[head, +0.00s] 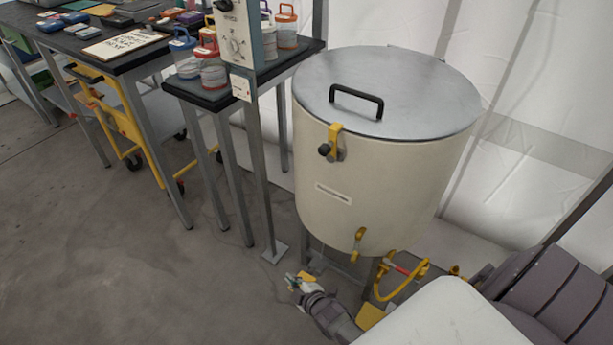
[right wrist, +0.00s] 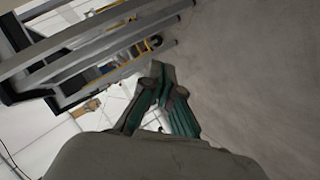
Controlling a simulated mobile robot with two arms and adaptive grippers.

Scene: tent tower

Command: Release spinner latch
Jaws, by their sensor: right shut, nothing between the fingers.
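The spinner is a large cream drum (head: 375,195) with a grey metal lid (head: 395,90) that lies closed on top. A black handle (head: 356,103) stands on the lid. The latch (head: 334,142) is a yellow bracket with a black knob at the front rim, hooked over the lid edge. My right gripper (head: 297,280) is low in front of the drum, well below the latch and apart from it. In the right wrist view its green fingers (right wrist: 160,100) are shut and empty. My left gripper is not in view.
A control box (head: 238,45) on a post stands left of the drum. Black tables (head: 110,50) with jars (head: 212,70) are at the left. A yellow valve (head: 359,240) sits low on the drum. The grey floor (head: 120,270) in front is clear.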

